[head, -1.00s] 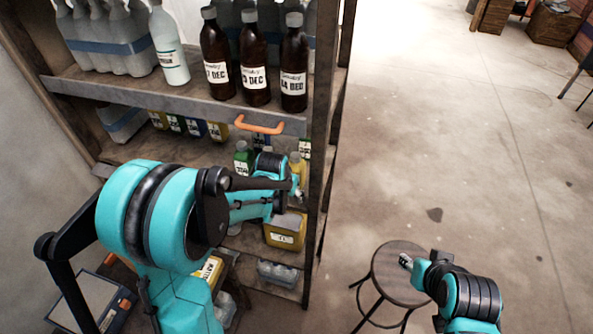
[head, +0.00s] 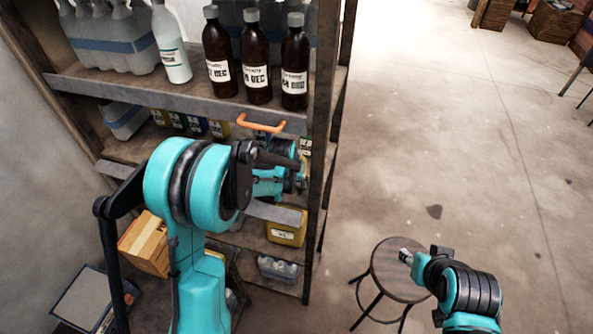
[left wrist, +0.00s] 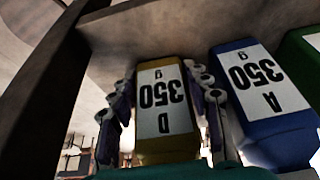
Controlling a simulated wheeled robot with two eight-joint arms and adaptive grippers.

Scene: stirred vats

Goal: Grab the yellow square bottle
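In the left wrist view a yellow square bottle (left wrist: 168,70) with a white label reading "350 g D" upside down fills the middle. My left gripper (left wrist: 168,112) has one finger on each side of it. The fingers are spread around the bottle; firm contact on both sides cannot be made out. In the head view my left gripper (head: 302,176) reaches into the shelf at its right post, and my arm hides most of the bottle there. My right gripper (head: 404,256) is above the round stool; its fingers are too small to judge.
A blue bottle (left wrist: 262,95) stands close beside the yellow one, with a green bottle (left wrist: 303,50) beyond. The shelf post (head: 320,150) is close to my left gripper. A yellow jug (head: 287,230) sits lower. The stool (head: 390,280) stands on open floor.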

